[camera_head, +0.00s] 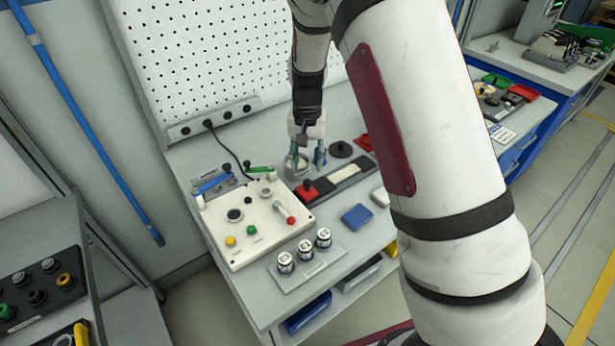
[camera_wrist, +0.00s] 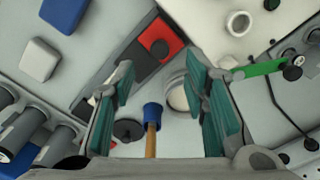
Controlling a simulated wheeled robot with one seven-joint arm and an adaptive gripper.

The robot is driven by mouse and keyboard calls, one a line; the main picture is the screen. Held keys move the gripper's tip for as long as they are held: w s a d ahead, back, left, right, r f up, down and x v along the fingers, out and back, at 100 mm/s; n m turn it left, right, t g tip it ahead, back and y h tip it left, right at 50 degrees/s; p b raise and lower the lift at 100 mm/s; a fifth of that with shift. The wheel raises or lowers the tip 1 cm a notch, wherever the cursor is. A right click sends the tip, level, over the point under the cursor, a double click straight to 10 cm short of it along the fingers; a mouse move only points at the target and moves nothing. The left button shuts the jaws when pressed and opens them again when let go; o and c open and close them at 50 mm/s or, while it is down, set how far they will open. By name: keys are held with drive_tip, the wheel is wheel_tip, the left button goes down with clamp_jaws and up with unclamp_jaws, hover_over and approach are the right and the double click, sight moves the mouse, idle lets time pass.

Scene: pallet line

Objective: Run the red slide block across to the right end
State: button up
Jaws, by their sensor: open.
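The red slide block (camera_head: 307,192) with a dark round knob sits at the left end of a dark rail (camera_head: 350,180) in the head view. In the wrist view the red block (camera_wrist: 172,36) shows at top centre, beyond the fingertips. My gripper (camera_head: 306,164) is above the table, behind the block, with its teal fingers apart. In the wrist view my gripper (camera_wrist: 161,72) is open, with no block between its fingers. Part of the rail is hidden behind the left finger in the wrist view.
A pale control panel (camera_head: 236,240) with buttons and a lever lies left of the rail. A blue box (camera_head: 357,216) and a white box (camera_head: 380,197) lie in front. A dark disc (camera_head: 341,149) lies behind the rail. A blue-headed tool (camera_wrist: 152,114) is near the fingers.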

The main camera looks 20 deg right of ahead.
sight(307, 181)
drive_tip(key=shift+f+p, duration=0.3)
drive_tip(key=shift+f, duration=2.9)
clamp_jaws()
